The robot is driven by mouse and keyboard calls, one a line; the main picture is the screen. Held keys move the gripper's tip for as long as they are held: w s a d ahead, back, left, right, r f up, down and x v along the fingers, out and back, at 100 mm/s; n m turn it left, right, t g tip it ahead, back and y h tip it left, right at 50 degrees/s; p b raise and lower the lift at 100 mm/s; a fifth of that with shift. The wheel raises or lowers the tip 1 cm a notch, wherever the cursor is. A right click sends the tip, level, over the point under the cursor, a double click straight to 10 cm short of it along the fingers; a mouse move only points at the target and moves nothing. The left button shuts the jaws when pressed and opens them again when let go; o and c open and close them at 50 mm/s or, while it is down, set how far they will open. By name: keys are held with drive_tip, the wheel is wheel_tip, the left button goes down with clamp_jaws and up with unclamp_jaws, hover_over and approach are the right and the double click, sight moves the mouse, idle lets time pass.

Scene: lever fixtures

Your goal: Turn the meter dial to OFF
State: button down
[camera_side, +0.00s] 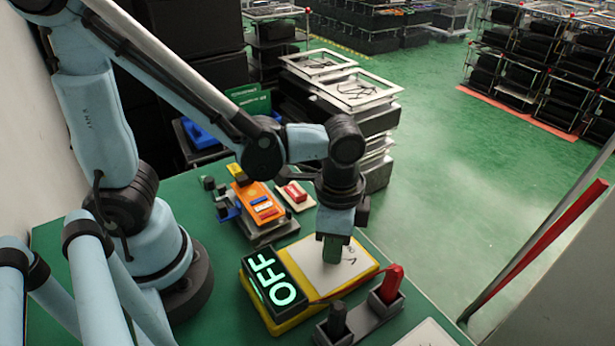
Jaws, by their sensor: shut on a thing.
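The meter (309,263) lies on the green table with a white face and a yellow body. Its black display (270,287) shows OFF in glowing green letters. My gripper (333,250) points down onto the white face and is shut on the meter dial. The dial is hidden by the gripper, so its pointer cannot be seen. A small black mark shows on the face just right of the gripper.
A black holder (372,308) with a red probe (391,283) and a black probe (337,319) stands close in front of the meter. A red lead runs to the meter. An orange device (258,202) and a small red-switch block (294,195) sit behind it.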

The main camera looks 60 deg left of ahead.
drive_tip(key=c, duration=0.9)
unclamp_jaws()
drive_tip(key=shift+r, duration=6.05)
drive_tip(key=w+a+n+t, duration=0.1)
drive_tip(key=a+n+t, duration=0.1)
drive_tip(key=a+n, duration=0.1)
drive_tip(key=w+a+f+n+t, duration=0.1)
drive_tip(key=a+n+t, duration=0.1)
drive_tip(key=a, duration=0.3)
drive_tip(key=w+a+f+n+t, duration=0.1)
drive_tip(key=a+n+t, duration=0.2)
drive_tip(key=a, duration=0.1)
drive_tip(key=shift+f+n, duration=0.25)
drive_tip(key=shift+n, duration=0.15)
